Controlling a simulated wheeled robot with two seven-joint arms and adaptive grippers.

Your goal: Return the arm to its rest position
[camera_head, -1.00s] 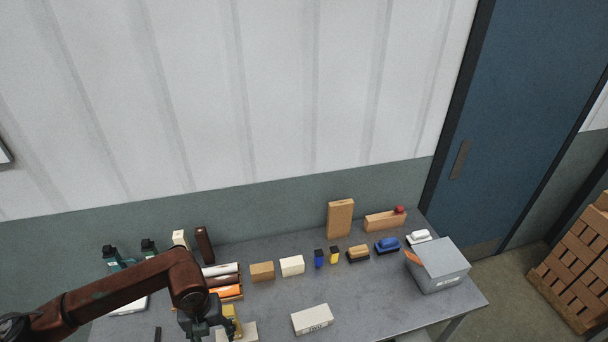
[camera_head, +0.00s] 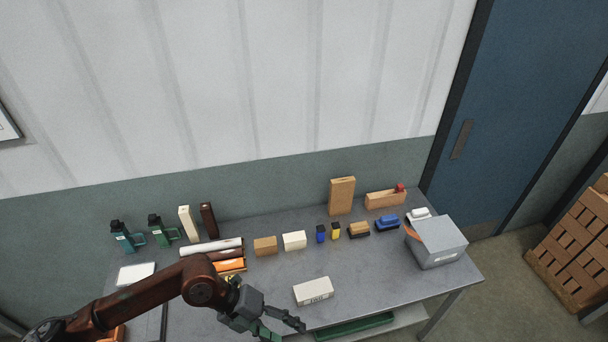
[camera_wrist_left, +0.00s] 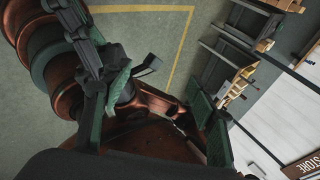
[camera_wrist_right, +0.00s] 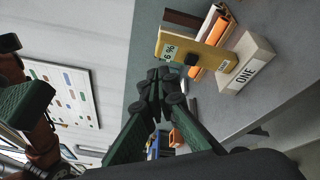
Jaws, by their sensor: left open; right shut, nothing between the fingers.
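The grey table (camera_head: 370,280) holds several boxes, bottles and rolls. A white block (camera_head: 313,291) lies near the gripper, and a grey bin (camera_head: 440,250) stands at the right. In the right wrist view a yellow box (camera_wrist_right: 190,50) stands beside a box marked ONE (camera_wrist_right: 245,65).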

